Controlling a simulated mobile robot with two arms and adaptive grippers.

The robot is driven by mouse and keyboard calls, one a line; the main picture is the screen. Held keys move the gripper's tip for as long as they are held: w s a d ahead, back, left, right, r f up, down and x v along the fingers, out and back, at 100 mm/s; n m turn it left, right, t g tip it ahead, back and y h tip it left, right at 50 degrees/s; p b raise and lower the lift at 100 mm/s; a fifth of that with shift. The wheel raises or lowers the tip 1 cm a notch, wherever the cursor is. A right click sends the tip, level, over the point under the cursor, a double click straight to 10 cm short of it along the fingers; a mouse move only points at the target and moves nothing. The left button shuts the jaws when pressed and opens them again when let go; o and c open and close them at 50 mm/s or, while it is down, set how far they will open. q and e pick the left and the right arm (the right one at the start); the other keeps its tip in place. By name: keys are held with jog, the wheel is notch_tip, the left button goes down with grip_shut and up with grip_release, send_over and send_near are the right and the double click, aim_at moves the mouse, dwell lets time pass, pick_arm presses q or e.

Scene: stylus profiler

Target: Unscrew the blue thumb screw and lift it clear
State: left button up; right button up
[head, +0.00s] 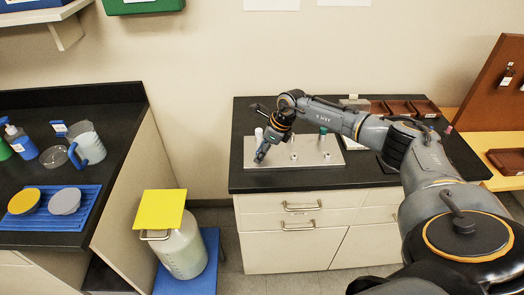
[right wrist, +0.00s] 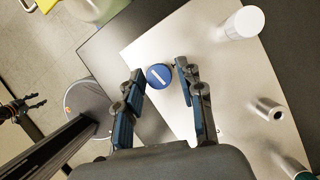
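The blue thumb screw (right wrist: 158,76) shows in the right wrist view as a round blue head with a pale bar across it, near a corner of the silver plate (right wrist: 215,85). My right gripper (right wrist: 160,72) is open, one finger on each side of the head, with a small gap visible on both sides. In the head view, my right gripper (head: 262,156) points down over the left part of the plate (head: 340,158) and hides the screw. My left gripper (right wrist: 38,103) shows small at the left edge of the right wrist view; its fingers look apart.
A white cylinder (right wrist: 242,23), a metal post (right wrist: 269,108) and a green-topped post (head: 323,131) stand on the plate. Brown trays (head: 398,107) lie behind it.

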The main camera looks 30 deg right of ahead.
jog(key=m+h, duration=0.1)
jog(key=m, duration=0.3)
jog(key=m+t+h, duration=0.1)
jog(key=m, duration=0.2)
jog(key=shift+s+a+h, duration=0.1)
jog(key=shift+a+h, duration=0.15)
jog(key=shift+h, duration=0.05)
jog(key=m+h, duration=0.1)
jog(key=m, duration=0.2)
jog(key=m+h, duration=0.1)
jog(key=m, duration=0.2)
jog(key=shift+a, duration=0.2)
jog(key=m+h, duration=0.1)
jog(key=m, duration=0.1)
jog(key=m+g, duration=0.1)
jog(key=m, duration=0.2)
jog(key=shift+a+g+h, duration=0.15)
jog(key=shift+g+h, duration=0.15)
jog(key=shift+h, duration=0.1)
jog(key=m, duration=0.2)
jog(key=m+g, duration=0.1)
jog(key=m, duration=0.1)
jog(key=m+g+h, duration=0.1)
jog(key=m, duration=0.1)
jog(key=shift+w, duration=0.3)
jog(key=shift+s, duration=0.1)
grip_shut()
